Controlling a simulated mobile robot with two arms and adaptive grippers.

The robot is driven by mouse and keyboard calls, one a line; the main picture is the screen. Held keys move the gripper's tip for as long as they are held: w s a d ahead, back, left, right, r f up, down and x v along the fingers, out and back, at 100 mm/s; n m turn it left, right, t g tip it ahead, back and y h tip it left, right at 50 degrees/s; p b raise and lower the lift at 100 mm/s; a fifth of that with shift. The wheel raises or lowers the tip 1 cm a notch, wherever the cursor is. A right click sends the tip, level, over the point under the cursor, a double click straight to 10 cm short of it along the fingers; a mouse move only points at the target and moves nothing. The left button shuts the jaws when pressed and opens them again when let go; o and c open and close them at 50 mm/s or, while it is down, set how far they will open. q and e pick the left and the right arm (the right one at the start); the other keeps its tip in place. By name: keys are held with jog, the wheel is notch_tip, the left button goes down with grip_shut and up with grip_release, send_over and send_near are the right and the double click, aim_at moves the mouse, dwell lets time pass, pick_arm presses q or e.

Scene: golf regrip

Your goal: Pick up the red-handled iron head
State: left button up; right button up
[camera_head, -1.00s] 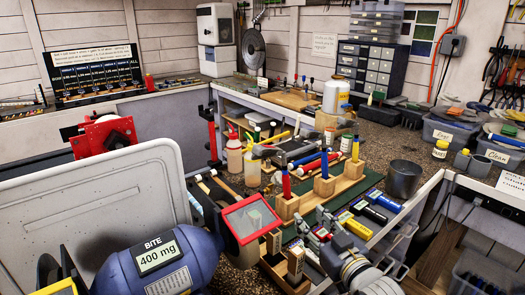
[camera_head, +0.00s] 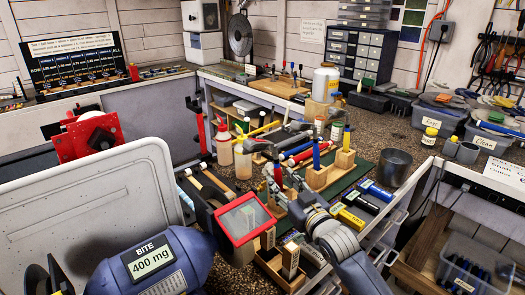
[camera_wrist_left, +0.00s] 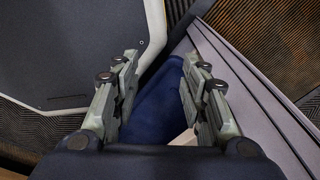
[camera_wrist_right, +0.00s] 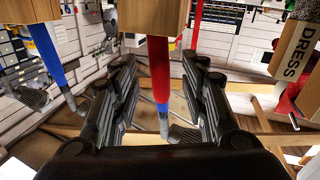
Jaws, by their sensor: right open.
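The red-handled iron head (camera_head: 278,174) stands upright in the nearest wooden block on the bench in the head view. In the right wrist view its red handle (camera_wrist_right: 158,70) lies between the fingers of my open right gripper (camera_wrist_right: 160,92), with a blue part and grey metal end below. I see no finger closed on it. In the head view my right gripper (camera_head: 288,200) is close beside the handle and partly hides its block. My left gripper (camera_wrist_left: 154,88) is open and empty in the left wrist view, away from the bench.
Several grips (camera_head: 352,217) lie to the right. A red-framed box (camera_head: 243,218) stands left of my right gripper. A dark cup (camera_head: 396,167) stands further right. A block marked DRESS (camera_wrist_right: 297,50) is near the right gripper.

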aim_at(280, 180)
jog(key=shift+x, duration=1.5)
grip_shut()
